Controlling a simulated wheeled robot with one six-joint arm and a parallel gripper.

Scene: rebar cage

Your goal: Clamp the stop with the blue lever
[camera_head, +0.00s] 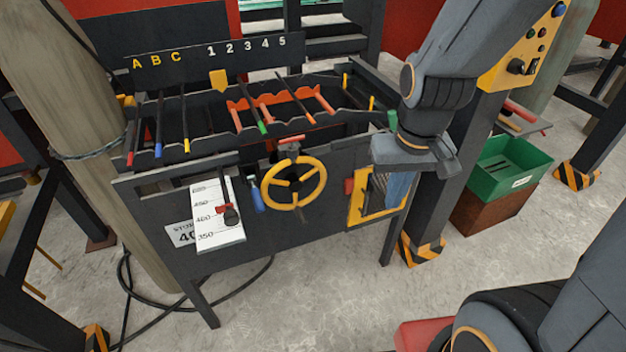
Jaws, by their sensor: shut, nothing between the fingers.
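The blue lever (257,199) hangs from the front panel of the dark bench, between the white scale and the yellow handwheel. Its handle points down and slightly right. The stop's red and black pointer with a dark knob (230,215) sits on the white scale (217,234), between the 450 and 400 marks by eye. My gripper (396,192) points down at the right end of the bench, in front of the yellow-framed opening. It is shut and empty, well to the right of the lever, and partly hides that frame.
The yellow handwheel (294,184) stands out from the panel between my gripper and the lever. Bars with coloured ends lie in the rack (200,112) above. A sign (181,235), partly covered by the scale, reads "STO". A green bin (512,165) stands right.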

